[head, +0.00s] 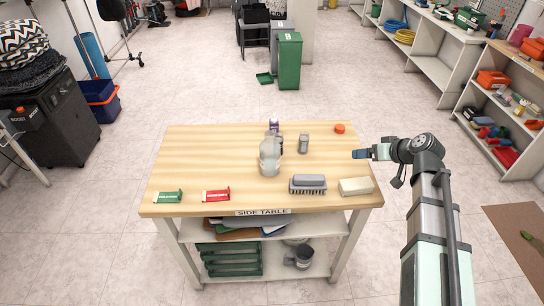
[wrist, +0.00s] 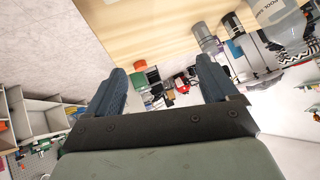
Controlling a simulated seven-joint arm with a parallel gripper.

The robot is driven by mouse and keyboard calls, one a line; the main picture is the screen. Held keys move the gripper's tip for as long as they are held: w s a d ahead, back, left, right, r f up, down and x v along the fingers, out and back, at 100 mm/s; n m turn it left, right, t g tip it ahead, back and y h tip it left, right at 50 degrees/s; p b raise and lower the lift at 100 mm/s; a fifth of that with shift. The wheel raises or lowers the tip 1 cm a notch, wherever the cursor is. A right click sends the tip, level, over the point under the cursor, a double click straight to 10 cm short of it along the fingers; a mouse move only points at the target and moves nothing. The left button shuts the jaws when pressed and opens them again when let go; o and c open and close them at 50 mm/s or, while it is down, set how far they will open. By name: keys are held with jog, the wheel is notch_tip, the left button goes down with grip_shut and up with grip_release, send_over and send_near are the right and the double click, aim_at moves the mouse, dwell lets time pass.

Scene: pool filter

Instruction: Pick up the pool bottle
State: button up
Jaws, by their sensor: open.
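A pale, translucent jug-like bottle (head: 269,160) stands upright near the middle of the wooden table (head: 190,160). In the wrist view a large grey bottle (wrist: 280,14) at the upper right has partly readable lettering that seems to say "POOL"; it appears to be this same one. My gripper (head: 359,154) is at the table's right edge, pointing left, well to the right of the bottle. The wrist view shows its two blue fingers (wrist: 162,70) spread apart with nothing between them.
A small grey container (head: 303,144) stands between the bottle and my gripper. A purple-capped bottle (head: 274,124) is just behind the bottle. A brush (head: 308,184), a pale block (head: 356,186) and red (head: 216,195) and green (head: 168,197) boxes lie along the front. An orange cap (head: 340,128) lies at the back right.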

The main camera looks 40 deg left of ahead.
jog(key=s+a+r+n+g+h, duration=0.15)
jog(key=s+a+r+n, duration=0.4)
jog(key=a, duration=0.65)
jog(key=n+g, duration=0.1)
jog(key=n, duration=0.1)
send_near(271, 134)
jog(key=shift+h, duration=0.45)
jog(key=x, duration=0.4)
jog(key=a+x, duration=0.1)
jog(key=x, duration=0.1)
jog(key=shift+w+a, duration=0.1)
jog(key=shift+a, duration=0.15)
jog(key=shift+x, duration=2.9)
jog(key=shift+d+f, duration=0.1)
jog(key=shift+d, duration=0.05)
jog(key=shift+c, duration=0.3)
jog(key=shift+d, duration=0.1)
grip_shut()
jog(key=shift+f, duration=0.1)
